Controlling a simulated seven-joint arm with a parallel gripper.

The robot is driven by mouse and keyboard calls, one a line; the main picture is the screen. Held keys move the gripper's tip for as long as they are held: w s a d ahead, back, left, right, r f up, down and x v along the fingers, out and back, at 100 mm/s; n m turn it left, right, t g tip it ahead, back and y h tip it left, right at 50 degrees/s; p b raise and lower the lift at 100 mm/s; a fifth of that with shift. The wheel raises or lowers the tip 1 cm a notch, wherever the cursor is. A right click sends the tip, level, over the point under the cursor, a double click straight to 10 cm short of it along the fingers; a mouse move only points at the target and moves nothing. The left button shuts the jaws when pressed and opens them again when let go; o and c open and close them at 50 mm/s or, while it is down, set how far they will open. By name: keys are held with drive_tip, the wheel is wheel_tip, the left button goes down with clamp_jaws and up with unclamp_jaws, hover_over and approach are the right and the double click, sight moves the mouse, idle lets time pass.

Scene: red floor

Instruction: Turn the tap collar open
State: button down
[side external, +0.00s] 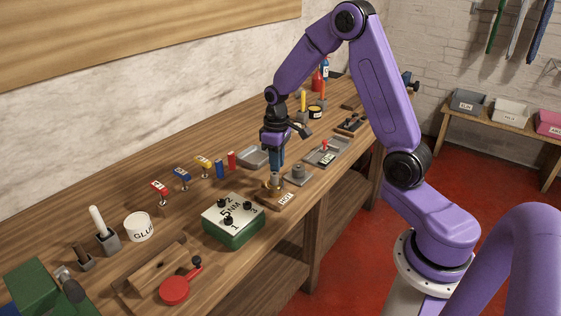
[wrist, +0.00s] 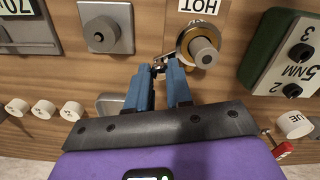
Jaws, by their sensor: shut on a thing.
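The tap in the wrist view has a brass collar (wrist: 184,44) around a round grey knob (wrist: 205,52). A white plate marked HOT (wrist: 202,6) lies beside it; in the side external view this HOT plate (side external: 285,199) is on the bench near its front edge. My gripper (wrist: 165,68) has its blue fingers close together beside the collar, shut on a small metal tab (wrist: 161,66) at the collar's edge. In the side external view my gripper (side external: 276,168) points down at the tap. The fingers partly hide the tab and tap there.
A grey square block with a knob (wrist: 107,36) stands beside the tap. A green box marked 5NM (side external: 233,222) is close on the other side. Small red, blue and yellow tagged posts (side external: 182,174) stand behind. A grey tray (side external: 252,157) lies near the wall.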

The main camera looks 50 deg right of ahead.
drive_tip(key=shift+w+a+r+n, duration=0.15)
drive_tip(key=shift+w+n, duration=0.15)
drive_tip(key=shift+n, duration=0.3)
drive_tip(key=c, duration=1)
unclamp_jaws()
wheel_tip(320, 180, up, 17)
drive_tip(key=shift+r, duration=0.15)
drive_tip(key=shift+a, duration=0.1)
